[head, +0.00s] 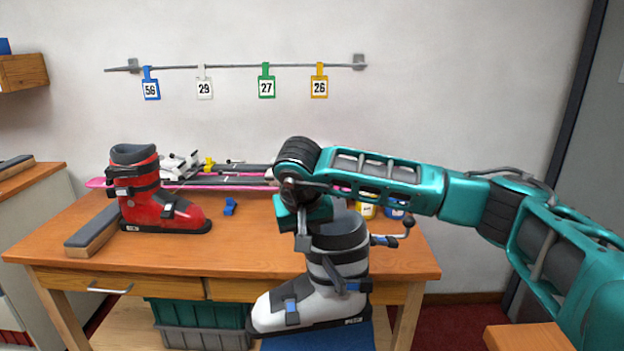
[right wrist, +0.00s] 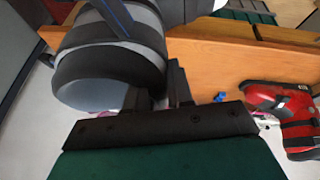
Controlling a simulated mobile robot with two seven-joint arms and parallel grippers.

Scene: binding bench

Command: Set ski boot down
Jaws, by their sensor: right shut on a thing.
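A white and grey ski boot (head: 315,292) with blue buckles hangs upright in front of the wooden bench (head: 250,247). My right gripper (head: 318,217) is shut on the boot's upper cuff from above. In the right wrist view the jaws (right wrist: 158,95) grip the dark cuff rim of the boot (right wrist: 105,72). A blue surface (head: 325,338) shows just below the boot's sole; I cannot tell whether they touch. A red ski boot (head: 165,212) stands on the left of the bench, also in the right wrist view (right wrist: 290,112). My left gripper is not in view.
Pink-edged skis (head: 235,181) lie along the bench back. A small blue piece (head: 230,206), a wood-and-grey block (head: 92,238) and yellow and blue containers (head: 366,211) are also there. Bins (head: 200,325) sit underneath. Numbered tags (head: 267,86) hang on a wall rail.

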